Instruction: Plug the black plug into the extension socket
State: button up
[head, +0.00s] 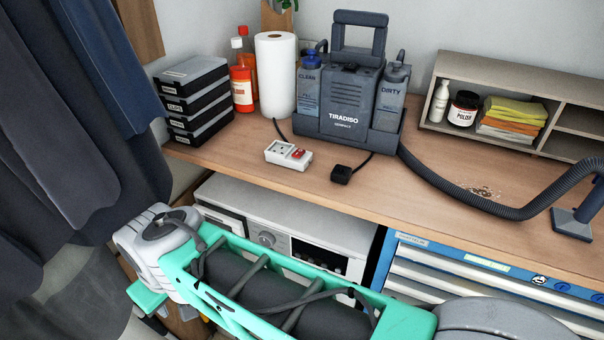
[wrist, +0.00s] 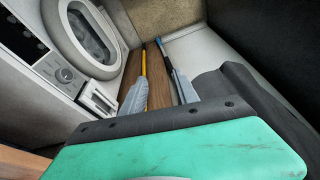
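The black plug (head: 341,174) is a small dark block on the wooden worktop, at the front of the dark grey cleaner. A thin black cord runs from it toward the cleaner. My teal and grey arm crosses the bottom of the head view, below the worktop edge. Nothing of mine touches the plug or socket.
The cleaner (head: 343,105) stands behind the plug; its hose (head: 460,200) curves right. A paper towel roll (head: 275,75), bottles and stacked cases (head: 192,98) stand left. Below the worktop are a white appliance (head: 290,218) and blue drawers (head: 480,262). Bare worktop surrounds the plug's front.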

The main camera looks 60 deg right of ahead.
jog(key=shift+a, duration=0.3)
